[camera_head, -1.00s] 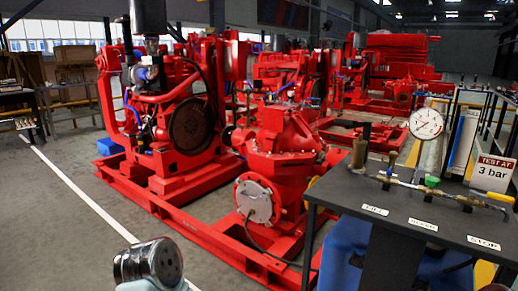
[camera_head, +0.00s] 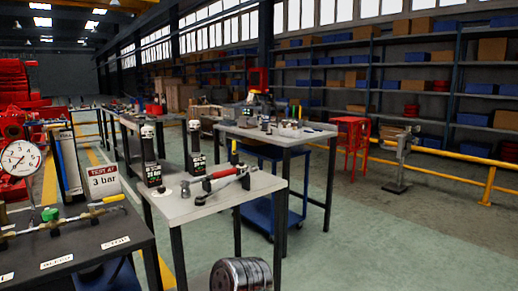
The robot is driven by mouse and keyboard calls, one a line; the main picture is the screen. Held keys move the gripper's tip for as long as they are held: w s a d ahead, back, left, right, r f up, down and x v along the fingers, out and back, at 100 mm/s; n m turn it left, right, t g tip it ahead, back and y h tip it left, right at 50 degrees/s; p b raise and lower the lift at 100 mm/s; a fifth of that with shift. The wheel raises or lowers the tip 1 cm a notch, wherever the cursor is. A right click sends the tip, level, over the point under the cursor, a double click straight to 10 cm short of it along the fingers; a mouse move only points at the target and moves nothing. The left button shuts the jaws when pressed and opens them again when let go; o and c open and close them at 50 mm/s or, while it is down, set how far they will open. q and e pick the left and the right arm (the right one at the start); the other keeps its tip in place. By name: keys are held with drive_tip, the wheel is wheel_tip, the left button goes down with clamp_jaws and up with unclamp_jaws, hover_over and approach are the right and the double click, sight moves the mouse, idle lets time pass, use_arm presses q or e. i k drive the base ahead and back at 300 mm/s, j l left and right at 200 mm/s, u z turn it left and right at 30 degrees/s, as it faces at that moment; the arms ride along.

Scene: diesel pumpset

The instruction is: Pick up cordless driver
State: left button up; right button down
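Two upright dark tools with pale tops and blocky lower ends stand on the near grey table (camera_head: 205,208). One tool (camera_head: 152,172) is at its left and the other (camera_head: 196,163) is toward its back edge. They look like cordless drivers standing on end, but I cannot tell for sure. A red-handled wrench-like tool (camera_head: 222,174) lies in front of them. Neither of my grippers is in view. Only a dark ribbed cylinder of my own arm shows at the bottom edge.
A second table (camera_head: 317,135) with small parts stands behind, near a blue cart (camera_head: 268,214). At left are a dark test bench (camera_head: 85,247), a pressure gauge (camera_head: 20,159) and a "TEST AT 3 bar" sign (camera_head: 103,181). A yellow rail (camera_head: 440,158) crosses the right.

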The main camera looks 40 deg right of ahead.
sight(194, 125)
drive_tip(key=z, duration=1)
drive_tip(key=i+l, duration=0.1)
drive_tip(key=l, duration=0.3)
drive_tip(key=i+l, duration=0.15)
drive_tip(key=l, duration=0.3)
